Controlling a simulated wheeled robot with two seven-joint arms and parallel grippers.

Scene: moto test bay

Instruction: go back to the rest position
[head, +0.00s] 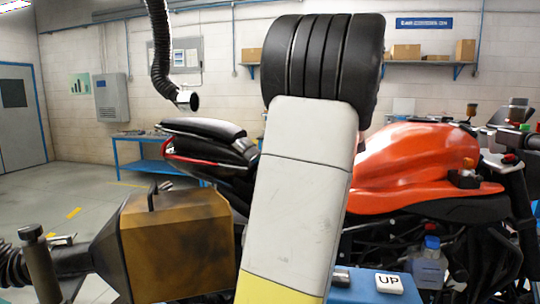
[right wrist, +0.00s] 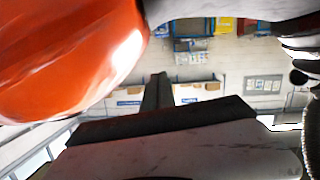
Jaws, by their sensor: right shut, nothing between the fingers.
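My right gripper (right wrist: 157,80) shows in the right wrist view as a dark narrow finger shape standing up from a dark bar; it is shut and empty. An orange motorcycle body (right wrist: 65,60) fills the upper left of that view, close to the camera; I cannot tell the exact gap to the gripper. In the head view the motorcycle (head: 405,160) stands behind a large white arm link of mine with a black ribbed joint, which hides its middle. No gripper shows in the head view. My left gripper is in neither view.
A worn yellow-brown box (head: 175,240) with a handle and a black hose is at front left. A flexible black duct (head: 160,50) hangs above the seat. A blue-capped bottle (head: 430,262) and a white UP button (head: 389,284) are at lower right. Open floor lies at left.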

